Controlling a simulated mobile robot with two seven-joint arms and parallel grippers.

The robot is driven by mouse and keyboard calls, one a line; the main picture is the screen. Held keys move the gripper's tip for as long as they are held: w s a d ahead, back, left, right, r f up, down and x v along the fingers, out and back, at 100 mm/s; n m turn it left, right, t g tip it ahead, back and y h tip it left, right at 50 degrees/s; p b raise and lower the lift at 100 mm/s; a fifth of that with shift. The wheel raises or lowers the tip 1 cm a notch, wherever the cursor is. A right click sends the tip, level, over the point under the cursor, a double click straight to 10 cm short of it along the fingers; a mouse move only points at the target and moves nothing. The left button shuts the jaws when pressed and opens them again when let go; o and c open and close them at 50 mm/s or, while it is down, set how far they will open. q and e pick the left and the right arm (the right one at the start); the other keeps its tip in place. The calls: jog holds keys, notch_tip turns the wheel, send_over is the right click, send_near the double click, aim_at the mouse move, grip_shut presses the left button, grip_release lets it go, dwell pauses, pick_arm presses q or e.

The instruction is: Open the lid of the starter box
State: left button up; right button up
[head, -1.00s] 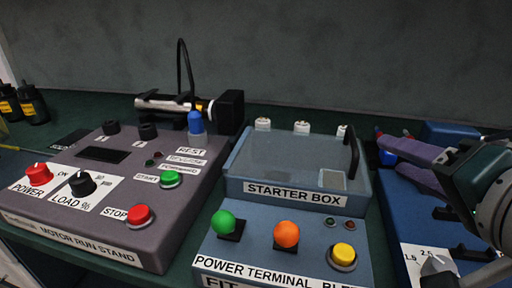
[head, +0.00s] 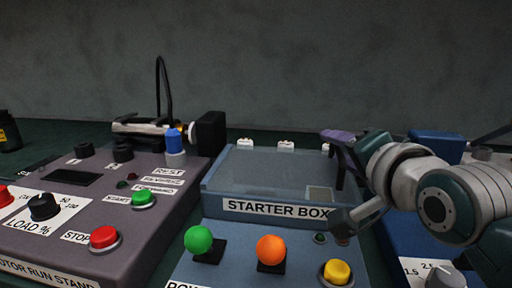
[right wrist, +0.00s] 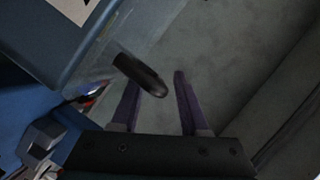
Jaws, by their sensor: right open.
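The starter box (head: 262,210) is blue-grey, with its name on the front. Its lid (head: 265,170) looks shut and see-through, with a dark handle (head: 339,165) upright at the right side. My right gripper (head: 338,136) has purple fingers, at the top of the handle in the head view. In the right wrist view the gripper (right wrist: 158,80) is open, and the black handle (right wrist: 138,74) reaches toward the gap between its fingertips. I cannot tell whether they touch. My right wrist hides part of the area right of the box. My left gripper is not in view.
The motor run stand (head: 100,205) with knobs and buttons stands to the left. Green (head: 198,240) and orange (head: 271,250) knobs and a yellow button (head: 337,271) are in front of the box. A blue unit (head: 437,146) is at the right. A grey wall is behind.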

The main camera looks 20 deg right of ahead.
grip_shut()
dwell(0.4)
dwell(1.1)
